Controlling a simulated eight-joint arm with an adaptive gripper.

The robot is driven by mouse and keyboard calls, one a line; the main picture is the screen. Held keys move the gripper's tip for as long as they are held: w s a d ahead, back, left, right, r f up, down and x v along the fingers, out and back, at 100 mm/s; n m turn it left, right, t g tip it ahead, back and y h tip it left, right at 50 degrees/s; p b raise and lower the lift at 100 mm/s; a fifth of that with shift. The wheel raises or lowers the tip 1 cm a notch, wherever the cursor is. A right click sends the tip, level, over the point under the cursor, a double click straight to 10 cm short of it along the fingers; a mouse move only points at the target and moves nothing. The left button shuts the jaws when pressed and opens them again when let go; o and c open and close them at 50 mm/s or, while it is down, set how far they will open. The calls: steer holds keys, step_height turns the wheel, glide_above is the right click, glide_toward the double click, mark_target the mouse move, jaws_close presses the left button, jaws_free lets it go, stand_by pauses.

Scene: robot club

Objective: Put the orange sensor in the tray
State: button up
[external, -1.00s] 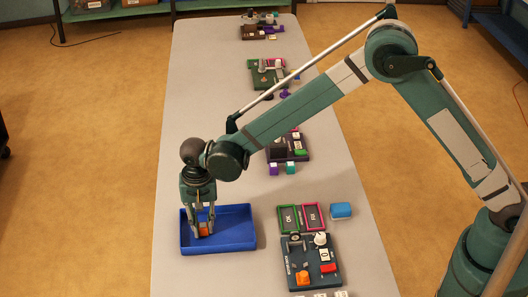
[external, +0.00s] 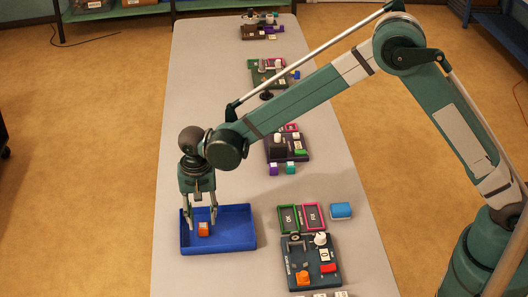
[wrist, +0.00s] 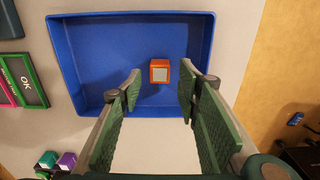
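The orange sensor (external: 203,229) is a small orange block with a pale grey top face. It rests on the floor of the blue tray (external: 240,231), left of the tray's middle in the external view. In the wrist view the sensor (wrist: 160,71) lies inside the tray (wrist: 100,45), clear of its walls. My gripper (external: 202,223) is above the tray with its fingers spread apart. In the wrist view my gripper (wrist: 159,90) is open and empty, and the sensor sits beyond the fingertips, touching neither finger.
More boards stand farther along the table. The table left of the tray is bare.

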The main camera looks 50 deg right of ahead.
mark_target(203, 225)
step_height(203, 225, up, 8)
steer(key=shift+r+p, duration=0.15)
steer(key=shift+p, duration=0.25)
stand_by(0.6)
steer(key=s+d+r+n+t, duration=0.2)
steer(key=s+d+r, duration=0.6)
steer(key=d+r, duration=0.35)
steer(key=s+d+r+n+t, duration=0.1)
steer(key=s+d+r+n, duration=0.1)
steer(key=s+d+r, duration=0.7)
steer(key=s+d+n+t, duration=0.4)
steer(key=s+d, duration=1.5)
steer(key=s, duration=0.5)
steer(key=shift+s+d+n, duration=0.25)
steer(key=shift+d+n, duration=0.15)
steer(key=shift+n, duration=0.1)
